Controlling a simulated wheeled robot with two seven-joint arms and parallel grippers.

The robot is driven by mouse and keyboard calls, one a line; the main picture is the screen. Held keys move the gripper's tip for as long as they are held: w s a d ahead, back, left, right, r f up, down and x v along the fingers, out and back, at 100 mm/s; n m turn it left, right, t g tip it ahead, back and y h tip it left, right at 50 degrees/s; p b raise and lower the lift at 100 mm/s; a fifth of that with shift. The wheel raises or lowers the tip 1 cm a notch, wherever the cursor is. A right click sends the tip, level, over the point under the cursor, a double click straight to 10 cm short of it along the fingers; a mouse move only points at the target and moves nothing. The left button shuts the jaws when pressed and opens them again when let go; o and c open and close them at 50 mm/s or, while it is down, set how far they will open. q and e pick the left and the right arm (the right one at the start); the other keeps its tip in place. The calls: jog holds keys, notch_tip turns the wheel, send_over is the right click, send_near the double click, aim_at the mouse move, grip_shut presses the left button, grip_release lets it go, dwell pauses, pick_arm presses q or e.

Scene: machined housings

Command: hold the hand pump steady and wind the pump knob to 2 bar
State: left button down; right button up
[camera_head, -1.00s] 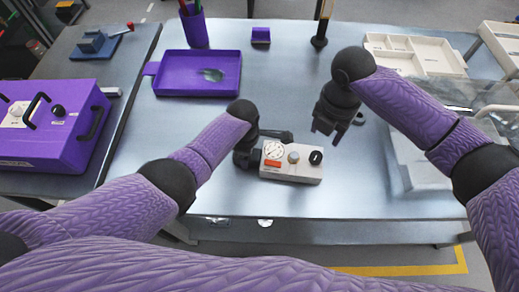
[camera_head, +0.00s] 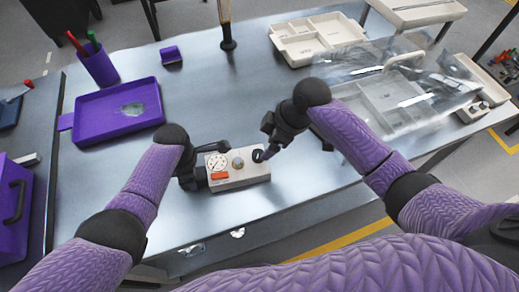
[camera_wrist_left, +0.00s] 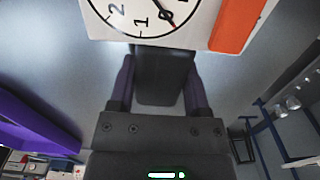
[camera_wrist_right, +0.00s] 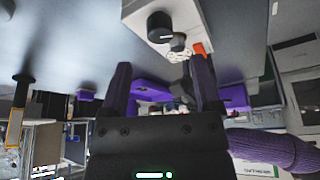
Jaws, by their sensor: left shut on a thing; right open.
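The hand pump is a beige box (camera_head: 228,184) with a round gauge (camera_head: 216,161), an orange label (camera_head: 220,176), a grey knob (camera_head: 238,162) and a black knob (camera_head: 258,155). My left gripper (camera_head: 195,178) is shut on the pump's dark grip (camera_wrist_left: 163,80) at its left end. In the left wrist view the gauge (camera_wrist_left: 140,15) is cut off at the top; its red needle points close to 0. My right gripper (camera_head: 268,146) is open beside the black knob. In the right wrist view the black knob (camera_wrist_right: 160,25) lies beyond the fingertips (camera_wrist_right: 162,75), with nothing between them.
A purple tray (camera_head: 93,127), a purple pen cup (camera_head: 100,68) and a small purple holder (camera_head: 171,54) stand on the left. A beige divided tray (camera_head: 318,38) and a clear-lidded case (camera_head: 395,85) stand at the back right. The table in front of the pump is clear.

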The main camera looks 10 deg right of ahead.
aim_at(258, 153)
jog(key=x, duration=0.6)
grip_shut()
